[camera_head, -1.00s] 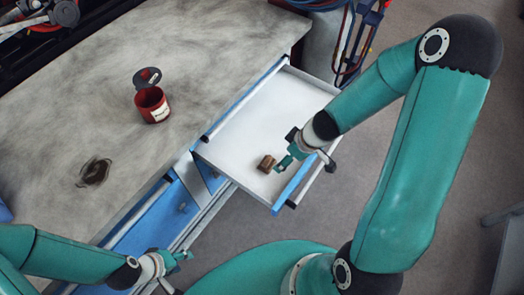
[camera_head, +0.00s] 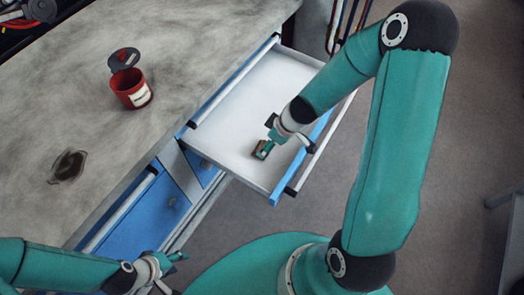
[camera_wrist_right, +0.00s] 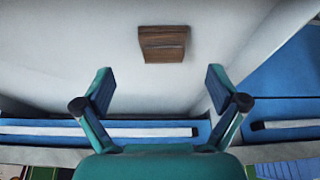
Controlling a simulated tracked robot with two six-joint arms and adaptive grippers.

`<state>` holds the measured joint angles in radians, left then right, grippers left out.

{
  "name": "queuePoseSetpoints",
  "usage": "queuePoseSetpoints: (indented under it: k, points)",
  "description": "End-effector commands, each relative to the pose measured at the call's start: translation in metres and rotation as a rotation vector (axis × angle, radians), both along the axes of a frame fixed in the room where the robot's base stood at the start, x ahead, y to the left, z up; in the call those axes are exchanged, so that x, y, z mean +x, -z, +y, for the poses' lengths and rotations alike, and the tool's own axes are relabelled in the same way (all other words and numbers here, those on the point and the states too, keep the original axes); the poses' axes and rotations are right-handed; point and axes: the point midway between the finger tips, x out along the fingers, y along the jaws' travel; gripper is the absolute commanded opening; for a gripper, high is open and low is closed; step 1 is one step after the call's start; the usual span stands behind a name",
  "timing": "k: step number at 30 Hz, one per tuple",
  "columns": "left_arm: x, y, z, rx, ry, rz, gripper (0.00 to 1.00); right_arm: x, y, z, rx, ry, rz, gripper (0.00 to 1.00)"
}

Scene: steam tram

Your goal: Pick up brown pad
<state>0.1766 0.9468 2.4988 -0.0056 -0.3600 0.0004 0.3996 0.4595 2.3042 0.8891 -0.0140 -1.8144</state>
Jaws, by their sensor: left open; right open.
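The brown pad (camera_head: 260,154) is a small block lying in the open drawer, near its front end. In the right wrist view the pad (camera_wrist_right: 163,44) shows wood-like grain and lies beyond the fingertips, roughly centred between them. My right gripper (camera_wrist_right: 160,80) is open, with nothing between its fingers. In the head view my right gripper (camera_head: 269,144) is at the pad and partly covers it; whether they touch cannot be told. My left gripper (camera_head: 179,257) is open and empty, low at the left, away from the drawer.
The white-floored drawer (camera_head: 235,125) has raised walls and a blue front, and is otherwise empty. A red tin (camera_head: 131,91) with its dark lid (camera_head: 124,58) raised stands on the grey worktop (camera_head: 60,110). Blue cabinet fronts lie below.

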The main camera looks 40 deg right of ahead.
Motion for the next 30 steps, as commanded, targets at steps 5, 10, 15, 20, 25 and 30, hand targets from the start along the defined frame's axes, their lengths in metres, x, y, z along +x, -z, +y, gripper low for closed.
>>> queuePoseSetpoints:
  k: [5,10,15,20,25,30]
  points:
    - [0.000,0.021,0.000,0.000,0.000,0.000,0.46,0.003,0.021,0.004,0.000,-0.001,0.000,0.96]
    - [0.000,0.040,0.000,0.000,0.000,0.000,0.46,0.008,0.042,0.009,0.001,0.000,0.000,0.96]
    - [0.000,0.045,0.000,0.000,0.000,0.000,0.46,0.012,0.049,0.010,0.000,0.001,0.000,0.96]
    - [0.000,0.043,0.000,0.000,0.000,0.000,0.46,0.012,0.048,0.010,0.000,0.001,0.000,0.96]
    - [0.000,0.043,0.000,0.000,0.000,0.000,0.46,0.012,0.048,0.010,0.000,0.001,0.000,0.78]
    - [0.000,0.043,0.000,0.000,0.000,0.000,0.46,0.012,0.048,0.010,0.000,0.001,0.000,0.49]
